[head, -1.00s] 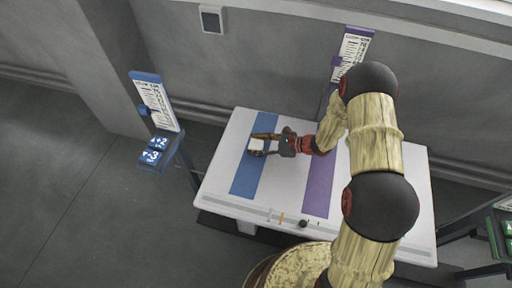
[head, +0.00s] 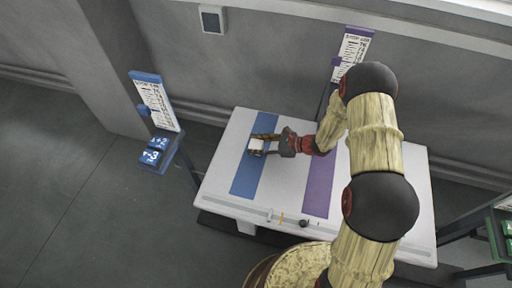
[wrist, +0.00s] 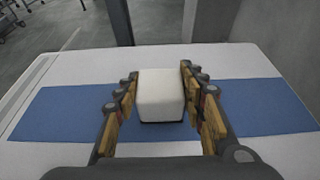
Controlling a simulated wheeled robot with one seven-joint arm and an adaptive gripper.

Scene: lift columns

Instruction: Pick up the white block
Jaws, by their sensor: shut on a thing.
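The white block (head: 256,144) is at the blue stripe (head: 247,182) on the white table (head: 222,175). In the wrist view the white block (wrist: 161,96) sits between the two fingers of my gripper (wrist: 160,100), upright, with its front and top faces showing. My gripper (head: 262,144) reaches in from the right in the head view and is shut on the block. A dark line shows under the block's lower edge; I cannot tell whether it is touching the table.
A purple stripe (head: 319,190) crosses the table to the right. Small items, including a dark knob (head: 304,223), are along the front edge. A blue-topped sign column (head: 155,105) stands left of the table, and a purple one (head: 352,52) behind it.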

